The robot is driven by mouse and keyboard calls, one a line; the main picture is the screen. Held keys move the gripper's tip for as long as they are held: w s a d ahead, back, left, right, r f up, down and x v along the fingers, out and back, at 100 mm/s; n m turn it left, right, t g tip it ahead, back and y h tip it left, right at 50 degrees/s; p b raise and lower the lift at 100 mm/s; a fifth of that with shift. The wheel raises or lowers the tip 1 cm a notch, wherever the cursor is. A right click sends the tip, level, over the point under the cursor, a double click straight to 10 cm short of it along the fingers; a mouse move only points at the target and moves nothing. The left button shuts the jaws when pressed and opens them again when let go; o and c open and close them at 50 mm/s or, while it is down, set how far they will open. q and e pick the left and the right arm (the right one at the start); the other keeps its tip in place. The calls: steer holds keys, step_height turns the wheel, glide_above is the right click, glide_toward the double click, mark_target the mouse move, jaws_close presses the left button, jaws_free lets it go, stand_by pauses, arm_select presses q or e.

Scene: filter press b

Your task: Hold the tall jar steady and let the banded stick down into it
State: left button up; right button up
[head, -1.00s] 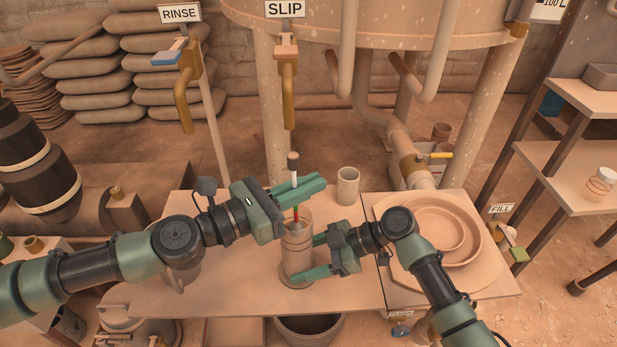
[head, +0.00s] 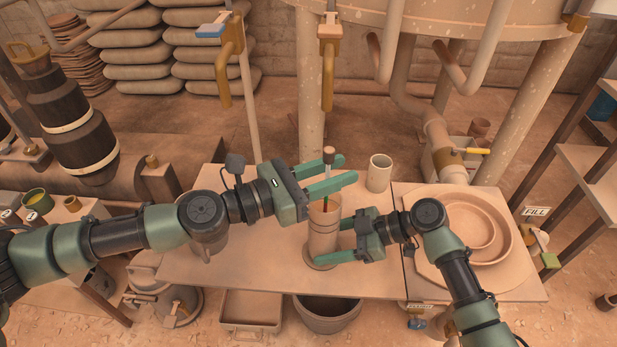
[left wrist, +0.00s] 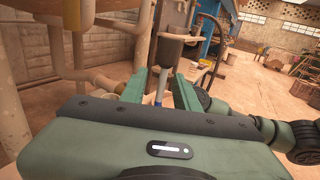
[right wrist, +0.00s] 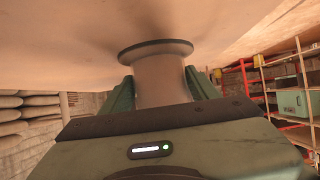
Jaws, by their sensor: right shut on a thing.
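The tall jar (head: 322,235) stands upright on the bench, its wide foot near the front edge. My right gripper (head: 347,241) is shut on it low down; in the right wrist view the jar (right wrist: 162,82) sits between the fingers, its flared foot in sight.
A small cup (head: 379,174) stands behind and right of the jar. A round stepped plate (head: 468,228) lies at the bench's right. The slip tap's spout (head: 327,85) hangs behind the jar. A bucket (head: 328,315) and a tray (head: 251,309) are below the front edge.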

arm_select(q)
steer(key=v, duration=1)
steer(key=shift+s+a, duration=0.2)
steer(key=shift+a, duration=0.15)
stand_by(0.6)
arm_select(e)
steer(key=o, duration=1.1)
steer(key=shift+c, duration=0.2)
